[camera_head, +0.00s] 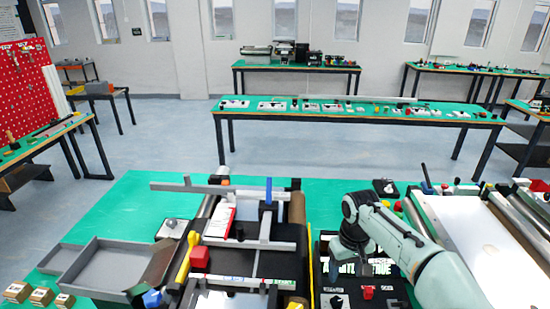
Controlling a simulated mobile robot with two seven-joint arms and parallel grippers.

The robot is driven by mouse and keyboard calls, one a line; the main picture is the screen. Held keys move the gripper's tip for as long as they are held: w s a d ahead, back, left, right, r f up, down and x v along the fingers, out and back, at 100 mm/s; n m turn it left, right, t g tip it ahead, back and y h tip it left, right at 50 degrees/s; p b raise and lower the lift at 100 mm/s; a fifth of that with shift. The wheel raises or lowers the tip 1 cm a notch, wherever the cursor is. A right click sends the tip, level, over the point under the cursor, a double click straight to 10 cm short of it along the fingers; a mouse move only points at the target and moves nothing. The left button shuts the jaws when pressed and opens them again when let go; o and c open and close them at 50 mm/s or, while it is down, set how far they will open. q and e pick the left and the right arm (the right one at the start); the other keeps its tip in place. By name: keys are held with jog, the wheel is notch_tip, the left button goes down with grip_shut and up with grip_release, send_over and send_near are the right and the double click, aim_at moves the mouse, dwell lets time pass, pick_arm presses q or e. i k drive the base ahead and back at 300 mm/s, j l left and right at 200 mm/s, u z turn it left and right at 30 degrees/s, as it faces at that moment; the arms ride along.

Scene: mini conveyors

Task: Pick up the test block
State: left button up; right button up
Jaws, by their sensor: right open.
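Three small tan blocks with dark markings stand in a row at the lower left corner of the green table: the left one (18,291), the middle one (41,297) and the right one (64,300). The markings are too small to read, so I cannot tell which is the test block. A red block-like part (200,257) sits on the mini conveyor, left of its middle. My right gripper (349,262) points down over the dark control panel, right of the conveyor and far from the tan blocks. It is open; its fingertips are hard to make out. My left gripper is out of view.
A grey tray (112,262) stands between the tan blocks and the conveyor (262,262). A yellow lever (187,256) and crossbars rise over the conveyor. A second conveyor (470,235) is at right. Green table surface (135,205) is clear at the back left.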

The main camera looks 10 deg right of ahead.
aim_at(198, 257)
jog(key=k, duration=1)
